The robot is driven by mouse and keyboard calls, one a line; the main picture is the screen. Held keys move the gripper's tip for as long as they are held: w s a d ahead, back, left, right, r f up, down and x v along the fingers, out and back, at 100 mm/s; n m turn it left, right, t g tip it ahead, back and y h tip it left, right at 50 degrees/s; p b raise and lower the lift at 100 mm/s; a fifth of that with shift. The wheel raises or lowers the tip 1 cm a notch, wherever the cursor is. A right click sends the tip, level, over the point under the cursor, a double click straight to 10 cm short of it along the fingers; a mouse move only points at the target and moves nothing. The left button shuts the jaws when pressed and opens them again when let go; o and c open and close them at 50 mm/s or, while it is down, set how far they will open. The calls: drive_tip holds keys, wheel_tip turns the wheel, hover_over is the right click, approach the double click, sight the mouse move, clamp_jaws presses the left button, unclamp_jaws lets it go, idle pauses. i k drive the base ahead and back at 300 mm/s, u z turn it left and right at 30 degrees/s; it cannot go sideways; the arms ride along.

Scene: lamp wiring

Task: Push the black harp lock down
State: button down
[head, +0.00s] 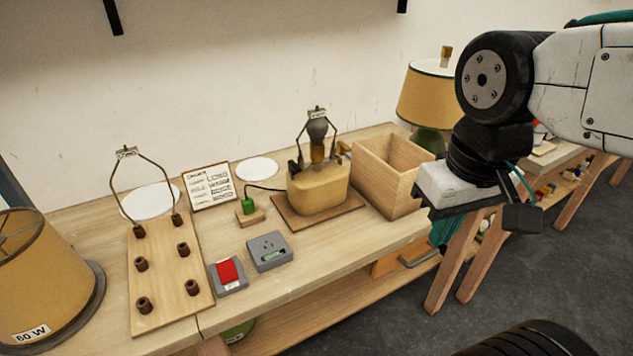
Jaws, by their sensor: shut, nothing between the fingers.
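The lamp base (318,193) is a pale yellow block on a brown board on the bench. A brass socket (317,153) and a grey bulb (317,130) stand upright on it. A dark harp (332,133) rises around the bulb, with a small label at its top. A small black piece at the harp's left foot (294,166) looks like the harp lock; its exact position is too small to tell. My gripper (472,198) is shut and empty, to the right of the lamp and apart from it. Its fingertips are hard to make out.
An open wooden box (388,172) stands right of the lamp, on my gripper's side. A grey socket box (270,251), a red switch (228,272) and a green plug (248,206) lie in front and left. A peg board with another harp (163,280) is further left. Shaded lamps flank the bench.

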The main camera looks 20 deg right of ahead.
sight(294, 168)
drive_tip(key=k, duration=0.5)
drive_tip(key=u, duration=1.6)
drive_tip(key=i, duration=0.75)
drive_tip(key=z, duration=0.75)
